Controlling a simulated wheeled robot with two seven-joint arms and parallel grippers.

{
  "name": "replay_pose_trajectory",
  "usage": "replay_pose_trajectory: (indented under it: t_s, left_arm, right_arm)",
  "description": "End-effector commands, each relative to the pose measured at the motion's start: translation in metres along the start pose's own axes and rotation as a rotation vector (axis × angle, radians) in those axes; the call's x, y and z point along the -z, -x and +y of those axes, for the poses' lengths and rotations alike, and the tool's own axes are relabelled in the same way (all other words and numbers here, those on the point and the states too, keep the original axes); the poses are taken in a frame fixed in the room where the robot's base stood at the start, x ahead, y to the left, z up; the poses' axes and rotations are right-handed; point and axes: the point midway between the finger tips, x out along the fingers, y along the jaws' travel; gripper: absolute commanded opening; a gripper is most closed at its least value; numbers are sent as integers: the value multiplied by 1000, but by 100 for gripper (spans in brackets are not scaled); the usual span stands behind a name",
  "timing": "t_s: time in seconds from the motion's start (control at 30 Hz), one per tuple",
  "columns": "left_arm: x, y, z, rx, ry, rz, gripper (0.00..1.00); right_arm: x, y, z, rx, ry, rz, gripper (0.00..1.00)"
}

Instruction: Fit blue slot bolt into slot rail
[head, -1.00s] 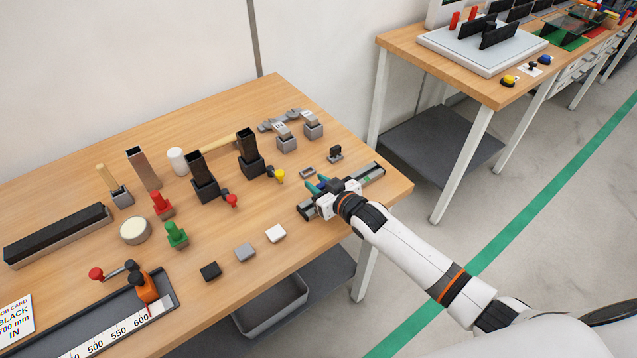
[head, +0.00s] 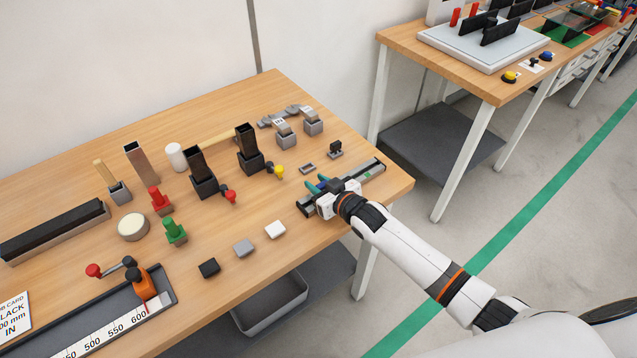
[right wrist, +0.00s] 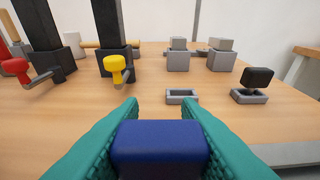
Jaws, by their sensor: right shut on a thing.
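My right gripper (head: 318,185) is over the slot rail (head: 372,171), a grey and dark bar near the right end of the table. In the right wrist view its teal fingers (right wrist: 159,128) are shut on the blue slot bolt (right wrist: 159,147), which shows as a dark blue block between them. In the head view only a small bit of blue (head: 323,178) shows by the fingers. The gripper hides part of the rail and the bolt's lower end, so I cannot tell whether the bolt sits in the slot. My left gripper is not in view.
A small grey empty holder (right wrist: 181,96) and a holder with a black knob (right wrist: 257,82) stand just beyond the gripper. Black upright tubes with a yellow knob (head: 278,174) and a red knob stand to the left. White, grey and black blocks lie near the front edge.

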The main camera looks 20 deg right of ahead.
Motion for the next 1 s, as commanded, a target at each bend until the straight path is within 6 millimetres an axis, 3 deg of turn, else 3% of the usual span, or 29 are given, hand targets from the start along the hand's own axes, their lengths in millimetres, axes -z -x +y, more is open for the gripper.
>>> replay_pose_trajectory:
  t_s: [0.43,0.47,0.6,1.0]
  left_arm:
    - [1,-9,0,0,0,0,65]
    - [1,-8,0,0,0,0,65]
    - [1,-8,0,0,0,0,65]
    - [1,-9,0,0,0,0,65]
  right_arm:
    - [11,-4,0,0,0,-1,8]
    - [10,-3,0,0,0,-1,35]
    - [10,-3,0,0,0,-1,56]
    - [12,5,0,0,-1,2,56]
